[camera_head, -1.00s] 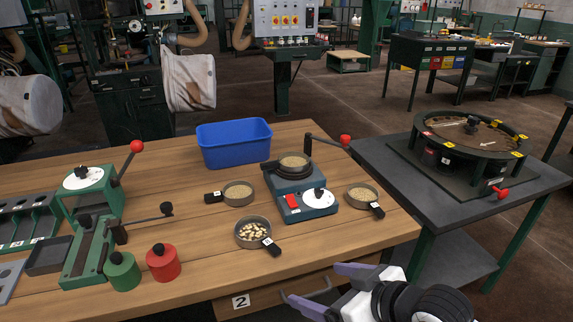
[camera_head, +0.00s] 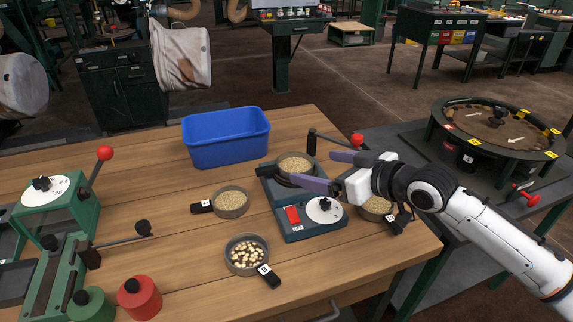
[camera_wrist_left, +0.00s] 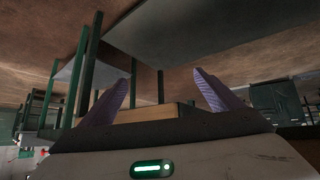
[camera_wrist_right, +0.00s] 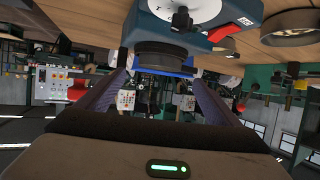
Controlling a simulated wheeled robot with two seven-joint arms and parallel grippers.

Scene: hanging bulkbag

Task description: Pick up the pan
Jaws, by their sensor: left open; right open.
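A dark round pan (camera_head: 296,166) filled with grain sits on the blue-grey device (camera_head: 310,222) with a white dial. My right gripper (camera_head: 322,172) is open and empty at its right side, its purple fingers pointing at the pan. In the right wrist view the dark pan (camera_wrist_right: 165,58) lies just beyond and between the fingertips; I cannot tell whether they touch. Other pans with handles stand on the table: a grain pan (camera_head: 231,202) at left, a pan of pale pieces (camera_head: 246,254) in front, and a partly hidden grain pan (camera_head: 377,206). My left gripper (camera_wrist_left: 163,88) is open and empty.
A blue bin (camera_head: 226,138) stands behind the pans. A red-knobbed lever (camera_head: 357,140) rises close behind my right gripper. Red (camera_head: 139,298) and green (camera_head: 91,306) cylinders and green machines are at left. A round-topped machine (camera_head: 497,120) stands on the right table.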

